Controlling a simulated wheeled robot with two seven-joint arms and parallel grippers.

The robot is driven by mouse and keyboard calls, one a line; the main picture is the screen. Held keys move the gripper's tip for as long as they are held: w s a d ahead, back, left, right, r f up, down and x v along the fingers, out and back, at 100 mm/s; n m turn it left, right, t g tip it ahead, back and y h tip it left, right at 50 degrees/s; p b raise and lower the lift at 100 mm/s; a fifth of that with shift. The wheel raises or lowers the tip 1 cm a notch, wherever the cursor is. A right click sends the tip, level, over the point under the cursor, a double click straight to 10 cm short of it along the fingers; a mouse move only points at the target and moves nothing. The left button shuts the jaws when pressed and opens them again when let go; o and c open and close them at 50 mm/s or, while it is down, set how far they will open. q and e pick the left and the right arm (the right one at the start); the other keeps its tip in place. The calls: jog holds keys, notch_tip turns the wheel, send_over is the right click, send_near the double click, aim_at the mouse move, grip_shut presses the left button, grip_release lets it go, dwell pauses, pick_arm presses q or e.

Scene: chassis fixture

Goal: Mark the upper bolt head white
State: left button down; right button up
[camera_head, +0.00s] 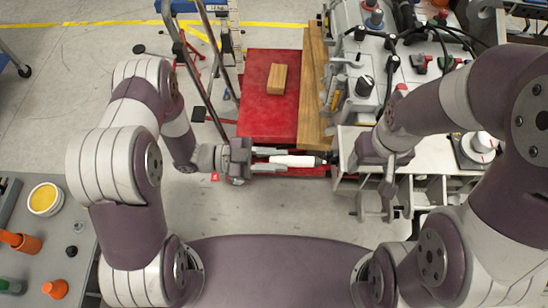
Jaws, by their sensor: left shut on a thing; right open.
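My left gripper (279,160) is shut on a white marker (298,160) near the centre of the head view. The marker lies roughly level, with its dark tip pointing right. The tip is close to the left edge of a light grey metal fixture (347,145); I cannot tell whether it touches anything there. The upper bolt head is too small or hidden to make out. My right gripper (387,198) is open and appears empty, in front of the fixture, to the right of the marker.
A red surface (262,118) with a wooden block (277,79) and a wooden plank (313,80) lies beyond the marker. Knobs and cables crowd the upper right. A grey table (70,240) at lower left holds a yellow-filled tub (45,199) and orange items. Floor shows at upper left.

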pick_arm(q)
jog(key=shift+d, duration=0.5)
jog(key=shift+w, duration=0.5)
jog(key=shift+s, duration=0.15)
dwell(0.5)
jog(key=shift+s, duration=0.35)
jog(key=shift+a, duration=2.95)
jog(key=shift+w, duration=0.1)
